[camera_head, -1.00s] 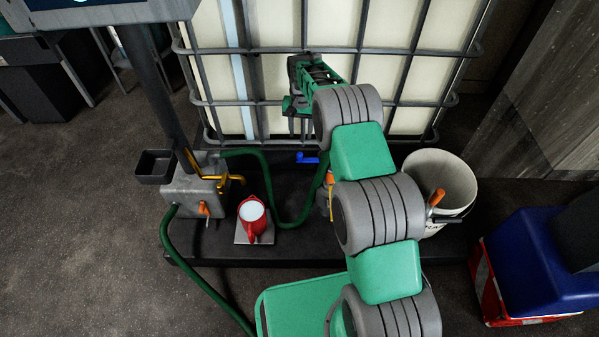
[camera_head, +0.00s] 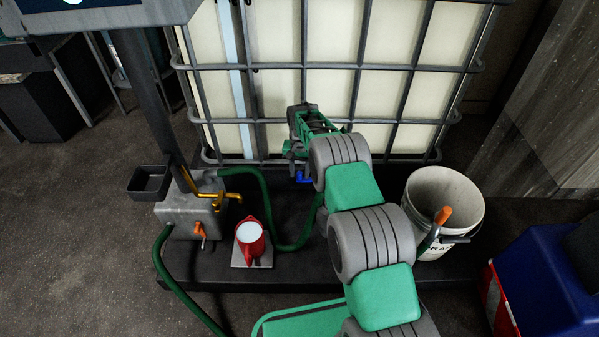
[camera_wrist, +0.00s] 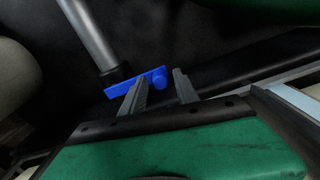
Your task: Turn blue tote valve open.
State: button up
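The blue valve handle (camera_head: 304,177) sits low at the front of the white caged tote (camera_head: 275,100). In the wrist view the blue handle (camera_wrist: 140,80) is a flat bar with a round knob at its right end, beside a dark fitting on a grey pipe (camera_wrist: 90,38). My gripper (camera_wrist: 158,78) is open, its two dark fingers apart. The knob end shows between the fingertips, and the left finger overlaps the bar. I cannot tell whether they touch. In the head view my gripper (camera_head: 297,164) is just above the handle, and my arm hides the valve body.
A red jug (camera_head: 250,238) stands on a small plate left of my arm. A green hose (camera_head: 267,215) loops behind it from a grey box (camera_head: 188,215) with an orange lever. A white bucket (camera_head: 430,190) stands at right, near a blue bin (camera_head: 545,280).

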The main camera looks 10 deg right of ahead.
grip_shut()
dwell(1.1)
